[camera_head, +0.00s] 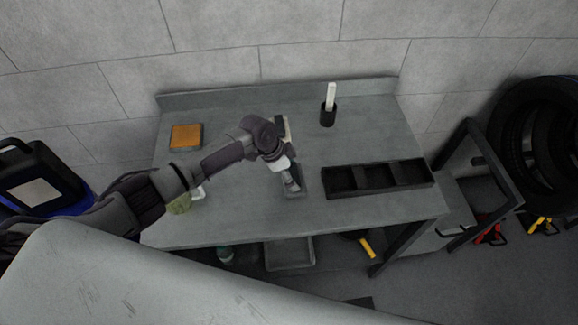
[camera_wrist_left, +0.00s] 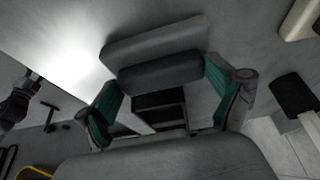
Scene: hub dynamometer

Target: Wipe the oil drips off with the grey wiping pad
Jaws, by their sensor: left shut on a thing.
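My left gripper (camera_head: 290,178) reaches down over the middle of the grey workbench (camera_head: 250,228). In the left wrist view its two teal-lined fingers (camera_wrist_left: 168,98) are shut on the grey wiping pad (camera_wrist_left: 150,42), gripping it by a dark raised part along its back. In the head view the pad (camera_head: 299,192) shows low at the bench top, just left of the black tray; I cannot tell whether it touches the surface. I cannot make out any oil drips in either view; the arm and pad hide part of the bench.
A black compartment tray (camera_head: 378,193) lies right of the pad. An orange pad (camera_head: 186,136) lies back left, a green item (camera_head: 179,205) front left. Bare bench lies at the front.

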